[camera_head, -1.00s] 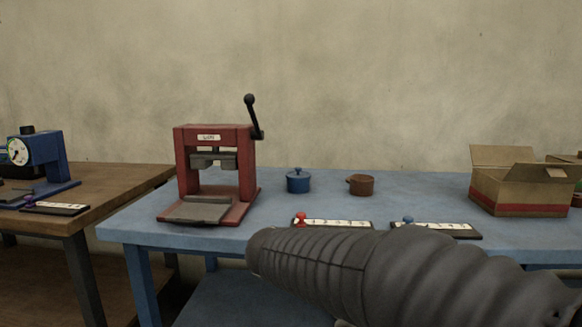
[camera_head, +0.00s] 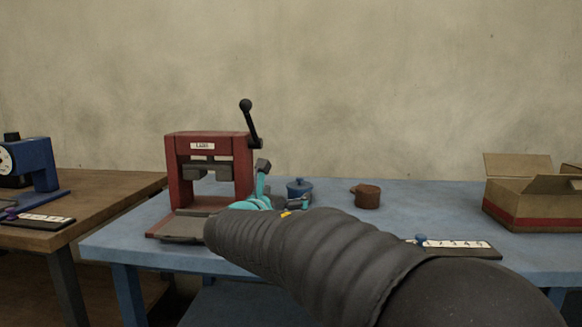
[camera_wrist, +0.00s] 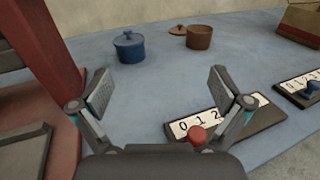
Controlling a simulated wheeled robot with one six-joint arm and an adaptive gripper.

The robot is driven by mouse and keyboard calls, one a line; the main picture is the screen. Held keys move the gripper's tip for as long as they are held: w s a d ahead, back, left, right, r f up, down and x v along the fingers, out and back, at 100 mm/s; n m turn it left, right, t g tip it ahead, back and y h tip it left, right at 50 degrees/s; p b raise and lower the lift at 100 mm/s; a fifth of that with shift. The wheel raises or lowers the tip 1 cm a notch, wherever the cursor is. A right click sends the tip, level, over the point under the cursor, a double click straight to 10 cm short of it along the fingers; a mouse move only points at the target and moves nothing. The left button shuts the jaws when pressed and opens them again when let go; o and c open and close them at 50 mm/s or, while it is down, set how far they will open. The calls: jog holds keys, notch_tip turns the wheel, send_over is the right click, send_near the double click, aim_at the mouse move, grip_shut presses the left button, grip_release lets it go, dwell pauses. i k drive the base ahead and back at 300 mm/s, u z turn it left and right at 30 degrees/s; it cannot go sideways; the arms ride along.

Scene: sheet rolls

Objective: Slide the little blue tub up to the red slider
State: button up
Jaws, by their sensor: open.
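The little blue tub (camera_head: 299,189) has a lid with a knob and stands upright on the blue table; in the wrist view it (camera_wrist: 129,46) is beyond my fingers, upper left of centre. The red slider (camera_wrist: 197,134) is a red knob on a dark board with a white numbered strip (camera_wrist: 212,119), close below my right finger in the picture. In the head view my arm hides it. My gripper (camera_wrist: 161,88) is open and empty, apart from the tub. In the head view the gripper (camera_head: 281,193) shows partly, beside the red press and left of the tub.
A red press (camera_head: 181,183) with a black lever stands close on the left. A brown pot (camera_head: 367,197) stands right of the tub. A blue slider (camera_head: 421,239) on another numbered board and an open cardboard box (camera_head: 530,215) are farther right. The table between tub and red slider is clear.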

aim_at(291, 195)
jog(key=i, duration=0.9)
jog(key=z, duration=0.1)
